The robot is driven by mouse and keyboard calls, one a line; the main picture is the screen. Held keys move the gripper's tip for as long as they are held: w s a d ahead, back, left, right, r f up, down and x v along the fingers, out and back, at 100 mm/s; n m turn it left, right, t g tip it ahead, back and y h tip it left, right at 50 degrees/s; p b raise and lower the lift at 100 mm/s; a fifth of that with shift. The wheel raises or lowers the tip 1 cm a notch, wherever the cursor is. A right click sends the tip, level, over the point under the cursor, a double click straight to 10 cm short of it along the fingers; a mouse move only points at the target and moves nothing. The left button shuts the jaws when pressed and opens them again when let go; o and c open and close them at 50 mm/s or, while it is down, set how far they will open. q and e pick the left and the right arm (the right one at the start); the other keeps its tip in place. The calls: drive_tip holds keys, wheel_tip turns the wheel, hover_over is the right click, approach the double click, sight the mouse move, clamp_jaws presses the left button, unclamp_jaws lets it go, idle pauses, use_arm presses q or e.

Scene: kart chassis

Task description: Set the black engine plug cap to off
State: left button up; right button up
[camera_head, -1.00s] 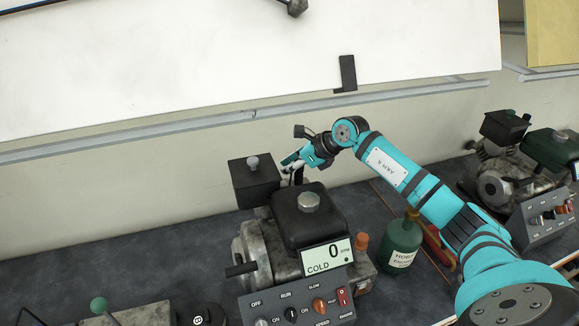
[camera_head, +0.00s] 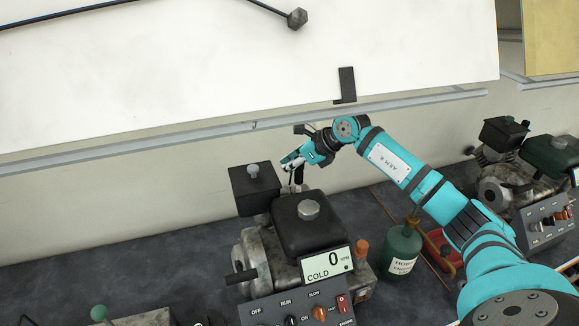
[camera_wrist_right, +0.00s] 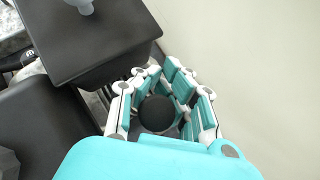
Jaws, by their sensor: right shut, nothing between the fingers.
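The engine (camera_head: 308,228) stands on the bench with a black tank, a square black box and a display reading 0 and COLD. My right gripper (camera_head: 291,163) is behind the tank, just right of the black box (camera_head: 254,187). Its fingers are together and empty. A small dark upright piece (camera_head: 298,176) shows just below the fingers; it may be the plug cap, but I cannot tell. In the right wrist view a dark round shape (camera_wrist_right: 157,113) shows between the finger linkages; I cannot tell whether it is the cap. My left gripper is out of view.
A control panel (camera_head: 300,308) with OFF and RUN labels is at the engine's front. A green bottle (camera_head: 402,250) stands right of it. A second engine (camera_head: 510,175) is farther right. The wall and a white board (camera_head: 200,75) are close behind the gripper.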

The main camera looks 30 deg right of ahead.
drive_tip(key=o, duration=0.7)
drive_tip(key=shift+s+a+r, duration=0.1)
drive_tip(key=shift+r, duration=0.2)
drive_tip(key=shift+o, duration=1.3)
drive_tip(key=shift+f, duration=0.1)
drive_tip(key=v, duration=1.2)
drive_tip(key=shift+f, duration=0.1)
